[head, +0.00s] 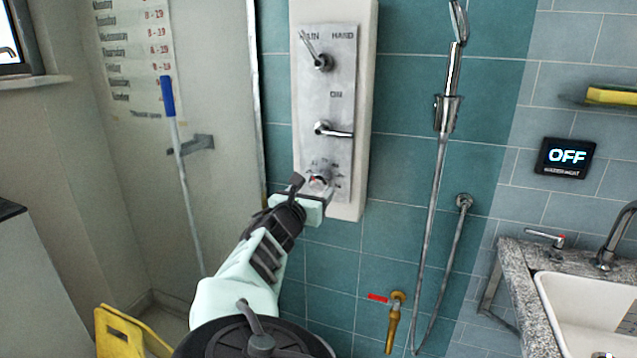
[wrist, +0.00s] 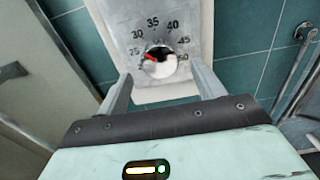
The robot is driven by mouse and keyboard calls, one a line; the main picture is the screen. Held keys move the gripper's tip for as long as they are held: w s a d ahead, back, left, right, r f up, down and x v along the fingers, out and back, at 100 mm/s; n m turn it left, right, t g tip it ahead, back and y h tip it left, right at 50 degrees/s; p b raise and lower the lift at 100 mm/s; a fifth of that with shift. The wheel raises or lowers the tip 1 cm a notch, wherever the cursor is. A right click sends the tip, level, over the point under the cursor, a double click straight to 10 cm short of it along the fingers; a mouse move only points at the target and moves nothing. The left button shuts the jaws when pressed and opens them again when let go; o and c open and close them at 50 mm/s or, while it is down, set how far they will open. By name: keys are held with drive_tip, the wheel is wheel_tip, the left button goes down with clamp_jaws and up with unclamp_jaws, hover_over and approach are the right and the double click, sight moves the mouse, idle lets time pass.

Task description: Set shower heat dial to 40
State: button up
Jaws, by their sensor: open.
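The heat dial (wrist: 163,66) is a round pale knob with a red pointer on the lower part of the shower panel (head: 325,100). In the wrist view its scale runs from 25 to 50, and the pointer faces left, close to 25. The 40 mark (wrist: 172,26) is up and right of the knob. My gripper (wrist: 158,76) is open, its fingers at the left and right of the dial with gaps showing. In the head view my gripper (head: 313,190) is at the panel's bottom and partly covers the dial. I cannot tell whether the fingertips reach past the knob's face.
Two lever handles, the upper (head: 322,61) and the lower (head: 325,129), sit above the dial. A hand shower (head: 450,75) and hose hang to the right. A display (head: 566,157) reads OFF. A sink (head: 590,300) is at the right, and a blue-handled pole (head: 168,97) at the left.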

sight(318, 185)
drive_tip(key=shift+x, duration=2.65)
drive_tip(key=c, duration=1)
